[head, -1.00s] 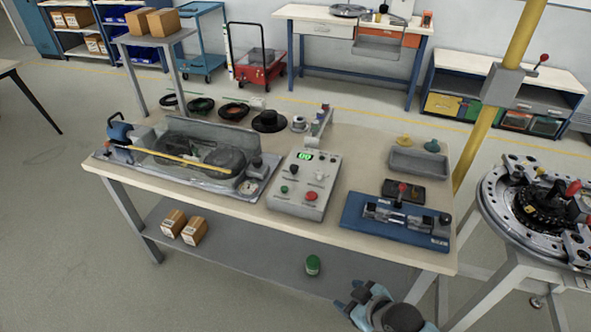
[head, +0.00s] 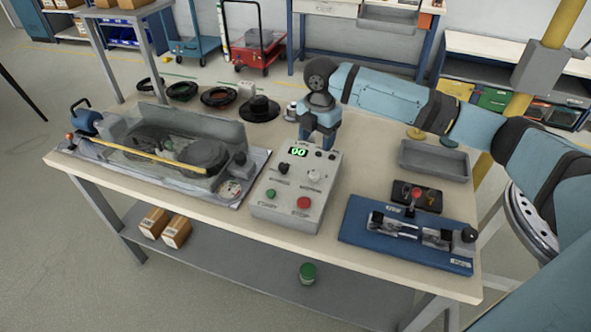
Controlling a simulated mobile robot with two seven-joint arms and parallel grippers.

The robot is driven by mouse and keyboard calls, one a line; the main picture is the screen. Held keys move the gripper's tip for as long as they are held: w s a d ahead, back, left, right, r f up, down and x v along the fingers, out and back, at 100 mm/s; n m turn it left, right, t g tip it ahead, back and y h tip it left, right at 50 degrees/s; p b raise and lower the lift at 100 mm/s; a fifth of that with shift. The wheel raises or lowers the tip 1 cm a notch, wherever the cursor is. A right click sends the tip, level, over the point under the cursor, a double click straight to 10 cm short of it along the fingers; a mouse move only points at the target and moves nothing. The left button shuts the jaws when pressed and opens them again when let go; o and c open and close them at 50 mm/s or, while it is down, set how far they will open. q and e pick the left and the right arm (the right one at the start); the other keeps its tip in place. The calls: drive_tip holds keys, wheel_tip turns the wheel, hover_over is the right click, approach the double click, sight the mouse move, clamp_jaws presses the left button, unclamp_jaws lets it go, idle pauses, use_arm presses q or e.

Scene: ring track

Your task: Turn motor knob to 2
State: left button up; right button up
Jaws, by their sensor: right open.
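The grey control box (head: 258,207) stands near the middle of the bench. Its sloped face has a lit green display (head: 298,152), a black knob (head: 283,168), a pale knob (head: 314,177), a green button (head: 270,194) and a red button (head: 303,203). The labels are too small to read, so I cannot tell which knob is the motor knob or its setting. My right gripper (head: 320,143) is open, pointing down over the back edge of the box, behind the knobs and apart from them. My left gripper is out of view.
A machine under a clear cover (head: 215,130) stands left of the box. A blue fixture (head: 360,232) and a grey tray (head: 430,163) stand to its right. Cable coils and a black hat-shaped part (head: 260,108) lie behind. My right arm spans the bench's back right.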

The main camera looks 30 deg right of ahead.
sight(315, 173)
wheel_tip(315, 173, down, 13)
drive_tip(key=shift+d+f, duration=0.1)
idle(0.5)
drive_tip(key=c, duration=0.9)
